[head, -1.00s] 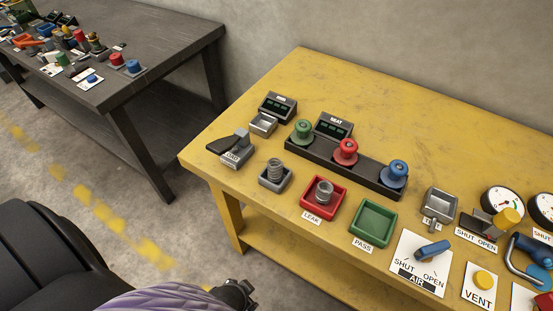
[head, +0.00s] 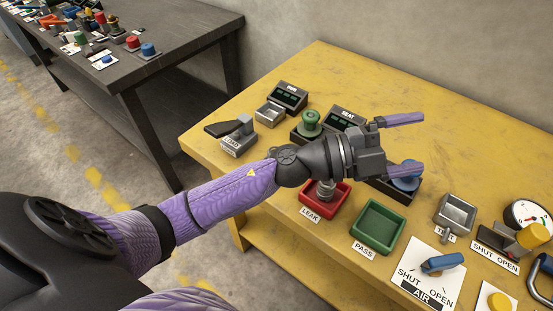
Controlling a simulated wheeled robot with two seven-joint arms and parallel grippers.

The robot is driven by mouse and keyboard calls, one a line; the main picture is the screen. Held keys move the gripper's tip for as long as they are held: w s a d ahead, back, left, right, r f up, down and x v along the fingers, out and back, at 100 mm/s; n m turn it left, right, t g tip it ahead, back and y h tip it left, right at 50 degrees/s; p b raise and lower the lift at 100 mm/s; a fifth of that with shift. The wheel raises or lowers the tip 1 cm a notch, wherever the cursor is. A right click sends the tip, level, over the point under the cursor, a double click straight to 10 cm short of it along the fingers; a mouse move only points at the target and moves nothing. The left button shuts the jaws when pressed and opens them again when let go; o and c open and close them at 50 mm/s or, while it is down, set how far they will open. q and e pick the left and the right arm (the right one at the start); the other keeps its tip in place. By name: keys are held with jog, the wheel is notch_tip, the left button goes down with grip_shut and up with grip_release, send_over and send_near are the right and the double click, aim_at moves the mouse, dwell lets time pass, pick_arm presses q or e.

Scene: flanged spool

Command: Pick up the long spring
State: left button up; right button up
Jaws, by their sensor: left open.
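A coiled metal spring (head: 326,191) stands in the red LEAK tray (head: 311,203), partly covered by my left arm. A second spring, in a small grey holder in the earlier view, is now hidden behind my left forearm. I cannot tell from this view which spring is the longer. My left gripper (head: 424,142) is open and empty, with its fingers pointing right, over the area of the spool stand. A blue spool (head: 405,183) shows partly behind its lower finger. My right gripper is not in view.
A green spool (head: 310,122) stands left of my wrist; the red spool is hidden. The yellow table's (head: 470,130) back is clear.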

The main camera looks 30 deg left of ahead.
pick_arm(q)
jog(key=a+f+m+g+y, duration=0.4)
jog(key=f+m+g+y, duration=0.2)
jog(key=f+m+g, duration=0.3)
jog(key=a+n+g+y, duration=0.1)
jog(key=a+y, duration=0.2)
jog(key=a, duration=0.3)
jog(key=a+n+g+y, duration=0.1)
jog(key=a+n+y, duration=0.1)
jog(key=a+y, duration=0.2)
jog(key=a+r+n+g+y, duration=0.1)
jog(key=a+y, duration=0.2)
jog(key=a, duration=0.5)
jog(key=shift+a+n+y, duration=0.3)
jog(key=f+b, duration=0.2)
jog(key=f, duration=0.2)
jog(key=f+b, duration=0.2)
jog(key=f, duration=0.3)
jog(key=shift+d+f, duration=0.2)
jog(key=shift+f, duration=0.15)
jog(key=shift+c, duration=0.4)
jog(key=c, duration=1.2)
grip_shut()
jog(key=shift+w+r, duration=0.1)
jog(key=shift+r, duration=0.15)
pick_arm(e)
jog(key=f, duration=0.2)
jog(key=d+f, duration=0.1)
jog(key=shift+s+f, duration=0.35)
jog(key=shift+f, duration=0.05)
